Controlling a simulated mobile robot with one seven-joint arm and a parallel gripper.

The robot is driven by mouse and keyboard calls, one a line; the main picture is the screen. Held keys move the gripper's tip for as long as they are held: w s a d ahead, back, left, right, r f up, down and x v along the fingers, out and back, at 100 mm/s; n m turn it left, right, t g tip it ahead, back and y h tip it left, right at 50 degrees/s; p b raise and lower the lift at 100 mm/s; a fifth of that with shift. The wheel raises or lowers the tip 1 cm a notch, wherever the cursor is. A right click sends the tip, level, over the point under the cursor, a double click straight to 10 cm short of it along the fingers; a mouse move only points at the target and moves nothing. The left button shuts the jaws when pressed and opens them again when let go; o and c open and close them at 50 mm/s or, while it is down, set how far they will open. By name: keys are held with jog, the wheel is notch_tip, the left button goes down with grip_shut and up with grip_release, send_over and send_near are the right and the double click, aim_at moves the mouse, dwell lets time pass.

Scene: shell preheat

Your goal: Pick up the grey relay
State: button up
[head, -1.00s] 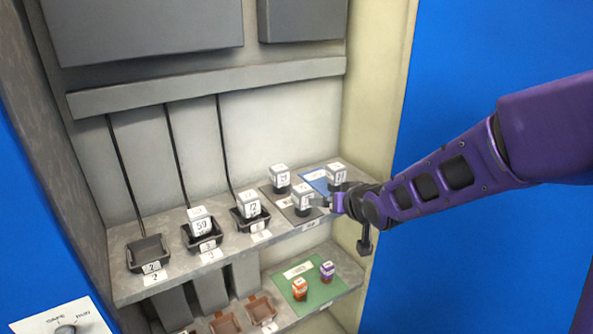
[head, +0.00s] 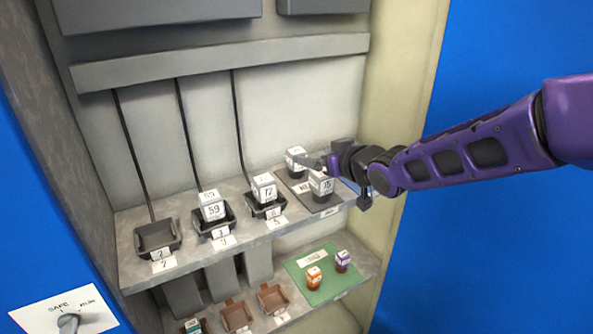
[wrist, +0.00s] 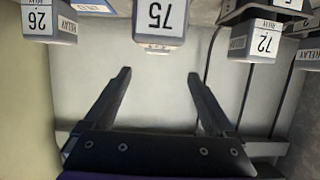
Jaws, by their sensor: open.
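Several grey relays with white number labels stand on the upper shelf. The relay marked 75 (head: 321,184) stands on a dark mat, with another grey relay (head: 296,158) behind it. Relays marked 59 (head: 212,206) and 72 (head: 264,188) sit in black sockets to the left. My gripper (head: 318,162) is at the mat, close to the 75 relay and the one behind it. In the wrist view my gripper (wrist: 158,75) is open and empty, with the 75 relay (wrist: 160,20) beyond the fingertips. Relay 26 (wrist: 50,22) shows left there, and relay 72 (wrist: 258,42) right.
An empty black socket (head: 157,237) is at the shelf's left. The lower shelf has a green mat (head: 318,290) with an orange relay (head: 313,278) and a purple one (head: 342,261), plus brown sockets (head: 236,316). A SAFE switch panel (head: 65,309) is at bottom left. The cabinet side wall (head: 405,130) is close to my arm.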

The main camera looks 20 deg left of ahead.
jog(key=x, duration=0.2)
jog(key=b+x, duration=0.1)
jog(key=x, duration=0.2)
jog(key=f+b+x, duration=0.1)
jog(key=x, duration=0.2)
jog(key=shift+d, duration=0.4)
jog(key=shift+w+a+f, duration=0.2)
jog(key=shift+w+a, duration=0.15)
jog(key=shift+w, duration=0.05)
grip_shut()
